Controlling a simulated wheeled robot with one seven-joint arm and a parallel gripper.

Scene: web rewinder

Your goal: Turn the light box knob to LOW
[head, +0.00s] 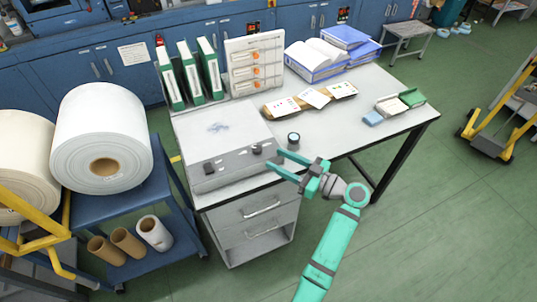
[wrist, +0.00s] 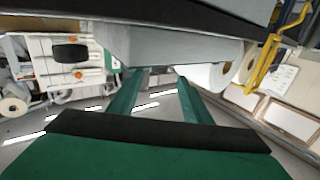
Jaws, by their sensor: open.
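The light box (head: 222,133) is a grey, low box with a pale top panel, at the front left of the table. Its round black knob (head: 257,149) sits near the right end of its front strip. The pointer and setting marks are too small to read. My gripper (head: 274,159) is open, its green fingers just right of and nearer than the knob, with a small apparent gap. In the wrist view, which looks upside down, the fingers (wrist: 158,88) are apart with nothing between them, and the box (wrist: 170,48) fills the upper middle.
A black switch (head: 209,168) is left on the box's front strip. A small dark round object (head: 293,138) stands right of the knob. Green binders (head: 188,75) and a board with orange knobs (head: 255,65) stand behind. A large white roll (head: 103,130) is left. The table's right front is clear.

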